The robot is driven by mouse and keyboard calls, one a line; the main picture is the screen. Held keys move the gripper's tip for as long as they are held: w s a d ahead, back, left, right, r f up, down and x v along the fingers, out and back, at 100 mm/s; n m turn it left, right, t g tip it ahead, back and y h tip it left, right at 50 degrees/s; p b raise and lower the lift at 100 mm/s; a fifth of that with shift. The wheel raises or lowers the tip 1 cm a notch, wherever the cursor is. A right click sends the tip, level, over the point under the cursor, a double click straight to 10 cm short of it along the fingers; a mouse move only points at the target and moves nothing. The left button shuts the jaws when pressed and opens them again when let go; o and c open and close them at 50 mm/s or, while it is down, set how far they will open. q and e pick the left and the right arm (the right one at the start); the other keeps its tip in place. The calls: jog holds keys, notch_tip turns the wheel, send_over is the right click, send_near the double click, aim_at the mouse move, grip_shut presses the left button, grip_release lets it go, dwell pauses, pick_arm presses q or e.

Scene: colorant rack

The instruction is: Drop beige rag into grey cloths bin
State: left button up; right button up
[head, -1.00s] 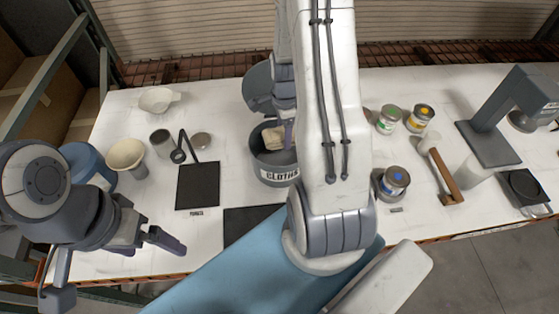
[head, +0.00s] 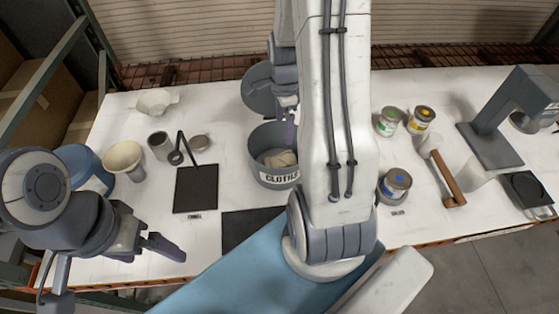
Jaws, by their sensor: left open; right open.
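The grey cloths bin (head: 257,171) stands on the white table, labelled CLOTHS, with its round lid tilted open behind it. The beige rag (head: 281,159) lies low inside the bin, apart from any gripper. My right gripper (head: 290,132) hangs over the bin's right back rim, above the rag, open and empty; my own arm hides part of the bin's right side. My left gripper (head: 166,247) is open and empty over the table's front left edge, well away from the bin.
A black square mat (head: 195,190) and another dark mat (head: 245,228) lie left and in front of the bin. Paint cans (head: 394,186), a wooden-handled tool (head: 447,180) and a grey stand (head: 490,140) are on the right. A white bowl (head: 155,101) and cups are at left.

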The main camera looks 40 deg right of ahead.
notch_tip(320, 180, up, 6)
jog(key=shift+f+b, duration=0.1)
jog(key=shift+b, duration=0.4)
notch_tip(320, 180, down, 10)
jog(key=p, duration=0.3)
notch_tip(320, 180, up, 4)
jog(key=p, duration=0.3)
jog(key=shift+r+p, duration=0.25)
jog(key=shift+p, duration=0.15)
jog(key=shift+f, duration=0.15)
